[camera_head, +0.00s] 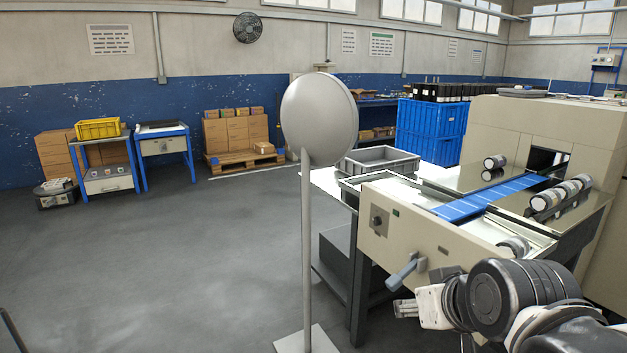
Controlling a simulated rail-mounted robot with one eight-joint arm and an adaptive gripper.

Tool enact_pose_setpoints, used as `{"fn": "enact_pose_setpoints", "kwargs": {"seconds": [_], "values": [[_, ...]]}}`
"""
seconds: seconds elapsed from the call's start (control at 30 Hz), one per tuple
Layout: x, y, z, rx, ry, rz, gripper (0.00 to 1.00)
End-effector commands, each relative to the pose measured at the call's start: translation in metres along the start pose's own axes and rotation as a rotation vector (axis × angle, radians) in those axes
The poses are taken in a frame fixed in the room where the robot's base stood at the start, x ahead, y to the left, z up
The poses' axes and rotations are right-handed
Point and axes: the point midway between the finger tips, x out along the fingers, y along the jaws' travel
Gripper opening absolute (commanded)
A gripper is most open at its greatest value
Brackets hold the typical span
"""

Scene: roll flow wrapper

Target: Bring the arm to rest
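My arm reaches in from the lower right corner, with its dark rounded joint and pale links in front of the wrapper machine. My gripper (404,309) is at the left end of the arm, low in the picture. It is close in the picture to the grey lever (403,274) on the machine's front panel. I cannot tell whether they touch. The gripper's fingers are small and seen from the side, so their opening is not clear. No object shows in it.
The flow wrapper (410,233) has a blue belt (490,197) and several rolls (560,195) on top. A round grey disc on a pole (320,120) stands left of it. A grey tray (378,162) sits behind. Open floor (190,270) lies to the left.

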Motion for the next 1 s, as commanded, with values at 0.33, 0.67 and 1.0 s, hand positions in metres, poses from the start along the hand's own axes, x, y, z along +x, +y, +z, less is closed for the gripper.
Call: {"fn": "enact_pose_setpoints", "kwargs": {"seconds": [0.33,0.67,1.0], "values": [[-0.027,0.023,0.084,0.102,-0.179,0.094,0.29],[-0.066,0.022,0.041,0.099,-0.176,0.092,0.29],[-0.111,0.022,-0.005,0.099,-0.175,0.091,0.29]]}}
